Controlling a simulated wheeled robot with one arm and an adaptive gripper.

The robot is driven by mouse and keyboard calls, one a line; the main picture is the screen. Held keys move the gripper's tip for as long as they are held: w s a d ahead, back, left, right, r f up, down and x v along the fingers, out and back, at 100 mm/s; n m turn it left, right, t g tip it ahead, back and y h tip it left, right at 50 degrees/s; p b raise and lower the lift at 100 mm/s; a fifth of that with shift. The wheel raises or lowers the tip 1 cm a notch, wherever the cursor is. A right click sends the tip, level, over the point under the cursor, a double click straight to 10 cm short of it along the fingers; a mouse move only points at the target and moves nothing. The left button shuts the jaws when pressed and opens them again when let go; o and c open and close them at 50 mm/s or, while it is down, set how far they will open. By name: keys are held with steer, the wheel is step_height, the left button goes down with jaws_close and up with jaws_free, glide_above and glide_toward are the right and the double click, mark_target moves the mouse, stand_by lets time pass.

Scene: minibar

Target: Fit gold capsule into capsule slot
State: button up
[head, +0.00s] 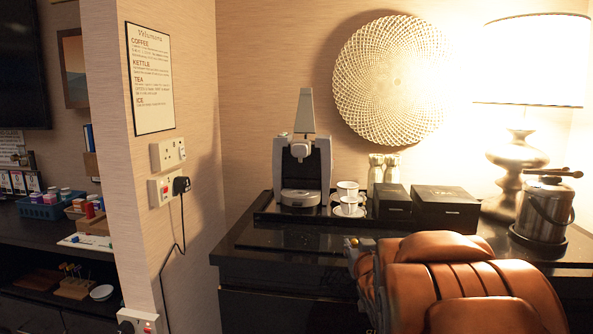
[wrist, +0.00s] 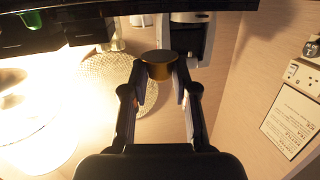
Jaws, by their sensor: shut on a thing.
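The gold capsule (wrist: 159,58) is held between the two fingertips of my gripper (wrist: 160,76) in the wrist view, which appears upside down. My gripper is shut on its sides. In the head view the small gold capsule (head: 353,242) shows at the end of my gripper, in front of the counter and right of the coffee machine (head: 303,165). The grey and black machine stands on the counter with its tall lever (head: 305,112) raised. It also shows in the wrist view (wrist: 190,38), beyond the capsule and apart from it. The capsule slot cannot be made out.
White cups (head: 347,197) stand right of the machine on a black tray (head: 270,210). Glasses, black boxes (head: 445,207), a lamp (head: 517,150) and an ice bucket (head: 545,210) fill the right. The counter's front left (head: 265,238) is clear. A wall with sockets stands left.

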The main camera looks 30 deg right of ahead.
steer(key=w+a+f+n+y, duration=0.3)
steer(key=w+a+y, duration=0.1)
steer(key=a, duration=0.6)
steer(key=w+a+f+n+y, duration=0.3)
steer(key=w+a+y, duration=0.1)
steer(key=a, duration=0.5)
steer(key=w+a+f+n+y, duration=0.3)
steer(key=w+a+y, duration=0.15)
steer(key=a, duration=0.55)
step_height(320, 180, up, 16)
steer(key=p, duration=1.6)
steer(key=shift+d+t, duration=0.25)
steer(key=shift+t, duration=0.15)
steer(key=shift+h, duration=0.25)
steer(key=s+d+f+m+h+b, duration=0.2)
steer(key=s+d+m+h+b, duration=0.1)
steer(key=d, duration=0.6)
steer(key=s+d+f+m+h+b, duration=0.2)
steer(key=s+d+h+b, duration=0.3)
steer(key=d, duration=0.5)
steer(key=s+d+f+m+h+b, duration=0.3)
steer(key=s+d+m+h+b, duration=0.1)
steer(key=d+b, duration=0.4)
steer(key=shift+s+d+g, duration=0.3)
steer(key=shift+d+g, duration=0.1)
steer(key=shift+d, duration=0.35)
